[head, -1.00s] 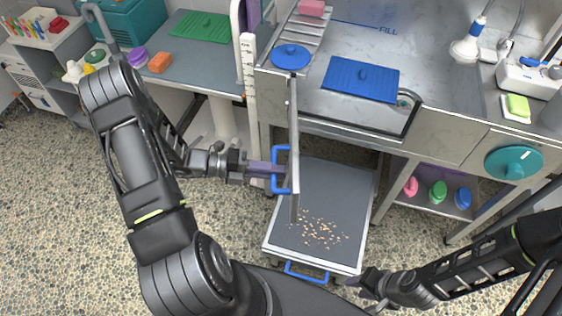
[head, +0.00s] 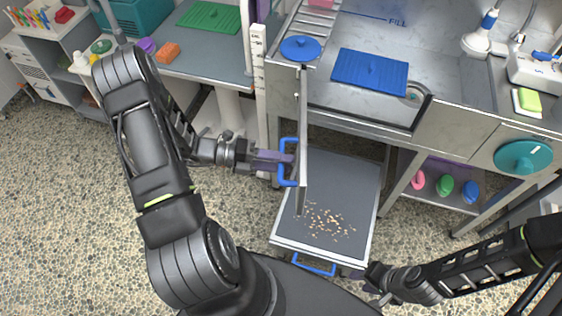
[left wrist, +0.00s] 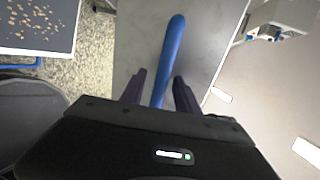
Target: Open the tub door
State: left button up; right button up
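The tub door (head: 303,125) is a thin grey panel swung out from the steel tub's front and seen nearly edge-on. Its blue handle (head: 282,173) is on the door's left face. My left gripper (head: 289,160) is at this handle. In the left wrist view, the blue handle (left wrist: 172,50) passes between my two dark purple fingers, with a visible gap on its left side, so the fingers are around it but not closed tight. My right gripper (head: 358,274) is low, by the front right corner of the pull-out tray; its fingers are too small to judge.
A grey tray (head: 335,180) with scattered tan bits and a blue front handle extends under the door. The tub (head: 465,130) holds a blue mat (head: 370,72). A white ruled post (head: 259,90) stands left of the door. Speckled floor is free at lower left.

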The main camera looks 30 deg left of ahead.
pick_arm(q)
jog(key=b+v, duration=0.1)
jog(key=v, duration=0.7)
dwell(0.6)
